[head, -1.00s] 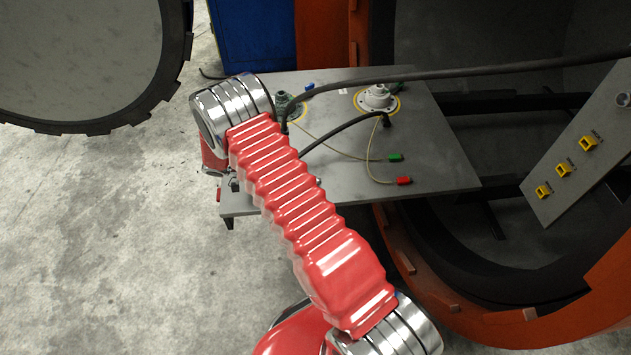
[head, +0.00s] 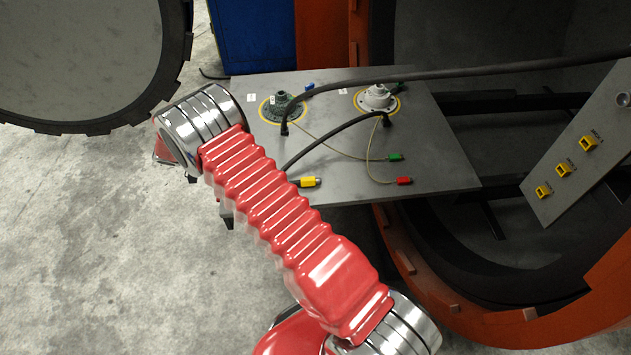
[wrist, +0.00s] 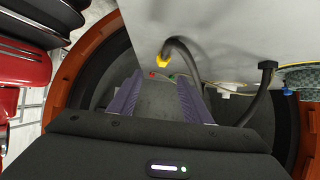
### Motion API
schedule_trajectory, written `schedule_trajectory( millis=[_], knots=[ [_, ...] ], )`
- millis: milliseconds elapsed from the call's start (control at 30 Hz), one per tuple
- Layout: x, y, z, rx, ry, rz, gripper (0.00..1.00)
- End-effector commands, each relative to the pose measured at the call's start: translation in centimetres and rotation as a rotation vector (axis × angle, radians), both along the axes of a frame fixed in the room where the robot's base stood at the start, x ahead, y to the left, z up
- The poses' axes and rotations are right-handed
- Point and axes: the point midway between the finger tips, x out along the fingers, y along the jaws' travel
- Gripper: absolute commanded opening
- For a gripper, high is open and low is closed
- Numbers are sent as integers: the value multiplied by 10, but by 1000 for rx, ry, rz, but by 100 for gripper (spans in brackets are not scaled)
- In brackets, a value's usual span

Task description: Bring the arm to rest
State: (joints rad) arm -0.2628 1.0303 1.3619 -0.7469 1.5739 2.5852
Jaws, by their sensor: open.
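My gripper (wrist: 156,88) shows in the wrist view as two purple-grey fingers set apart, with nothing held between them. In the head view my red sleeved arm reaches up and left past the left edge of the grey plate (head: 345,165), and the gripper itself is not seen. A yellow plug (head: 308,182) on a dark hose lies near the plate's front edge. It also shows in the wrist view (wrist: 163,60), beyond the fingertips, apart from them.
The plate bears a green-grey fitting (head: 283,104), a white fitting (head: 377,98), and cables with green (head: 395,157) and red (head: 404,181) plugs. A panel with yellow sockets (head: 565,169) stands right, inside the orange press ring (head: 460,320). Floor at left is open.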

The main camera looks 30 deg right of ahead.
Motion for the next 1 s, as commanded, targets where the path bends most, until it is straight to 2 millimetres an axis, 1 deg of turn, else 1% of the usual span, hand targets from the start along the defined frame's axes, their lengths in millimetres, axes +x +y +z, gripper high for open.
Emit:
schedule_trajectory(
  millis=[433,567,667,767,1000],
  knots=[
    [0,-1,0,1,0,1,45],
    [-1,-1,6,21,10,8,45],
    [-2,-2,18,58,29,23,45],
    [-5,-2,35,118,60,50,45],
    [-19,-4,79,283,140,147,45]
  ],
)
